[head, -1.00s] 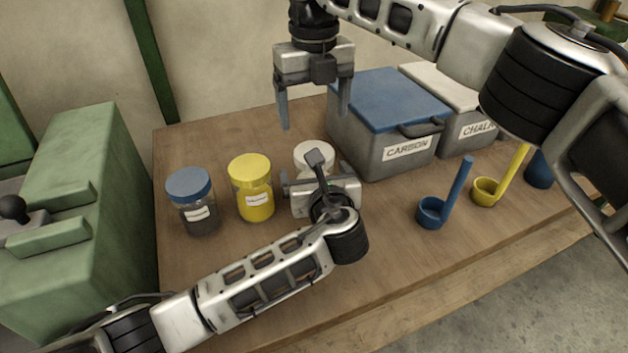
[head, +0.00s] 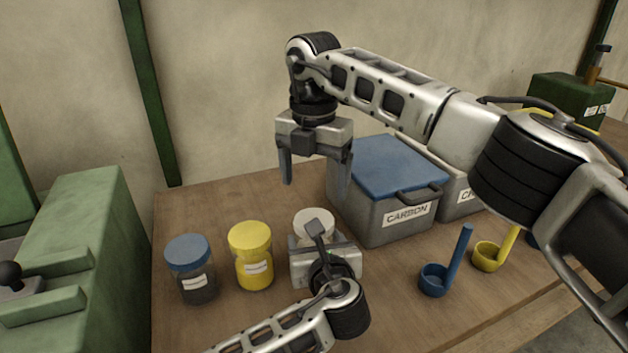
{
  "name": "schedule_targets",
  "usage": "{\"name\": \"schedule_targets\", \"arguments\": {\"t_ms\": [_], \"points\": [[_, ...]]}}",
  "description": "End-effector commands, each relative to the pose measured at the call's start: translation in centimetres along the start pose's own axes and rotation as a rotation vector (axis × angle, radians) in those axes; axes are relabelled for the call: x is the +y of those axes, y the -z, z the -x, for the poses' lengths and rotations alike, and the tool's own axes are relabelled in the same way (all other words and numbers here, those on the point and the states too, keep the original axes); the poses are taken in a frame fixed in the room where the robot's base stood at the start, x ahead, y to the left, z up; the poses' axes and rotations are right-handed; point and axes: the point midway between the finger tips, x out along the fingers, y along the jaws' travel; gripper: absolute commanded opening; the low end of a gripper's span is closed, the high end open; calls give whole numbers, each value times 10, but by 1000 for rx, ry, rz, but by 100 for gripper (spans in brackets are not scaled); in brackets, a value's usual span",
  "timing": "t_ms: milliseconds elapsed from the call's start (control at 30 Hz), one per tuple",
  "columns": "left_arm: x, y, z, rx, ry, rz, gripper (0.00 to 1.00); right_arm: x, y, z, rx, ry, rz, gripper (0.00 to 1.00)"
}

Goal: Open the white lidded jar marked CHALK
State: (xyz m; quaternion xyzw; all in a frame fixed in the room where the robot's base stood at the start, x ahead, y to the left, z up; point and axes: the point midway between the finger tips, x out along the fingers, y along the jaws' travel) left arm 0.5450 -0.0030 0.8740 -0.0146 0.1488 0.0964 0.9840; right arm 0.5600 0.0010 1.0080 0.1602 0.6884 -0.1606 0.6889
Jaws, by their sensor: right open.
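The white-lidded jar (head: 312,219) stands on the table, right of the yellow-lidded jar. Its lid is on; its body and any label are hidden behind my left gripper (head: 321,246). My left gripper is at the jar's near side, low over the table; its fingers are mostly hidden by its own wrist, so I cannot tell whether they touch the jar. My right gripper (head: 315,192) is open and empty, pointing down, and appears above the white lid with its fingers apart.
A yellow-lidded jar (head: 251,258) and a blue-lidded jar (head: 189,268) stand to the left. A blue-lidded CARBON bin (head: 400,228) is behind right, beside a bin (head: 463,191) with a partly hidden label. Blue (head: 434,279) and yellow (head: 489,257) scoops stand at right.

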Motion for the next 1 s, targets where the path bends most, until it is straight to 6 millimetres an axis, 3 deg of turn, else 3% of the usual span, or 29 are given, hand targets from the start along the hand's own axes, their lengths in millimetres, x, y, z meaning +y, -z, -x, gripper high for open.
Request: {"name": "schedule_targets", "arguments": {"t_ms": [200,400,567,1000], "points": [[0,0,0,1,0,-1,4,0,0,0,2,0,-460,83],[0,0,0,1,0,-1,4,0,0,0,2,0,-681,83],[0,0,0,1,0,-1,4,-1,0,-10,2,2,-723,83],[0,0,0,1,0,-1,4,-1,0,-72,1,2,-722,83]]}}
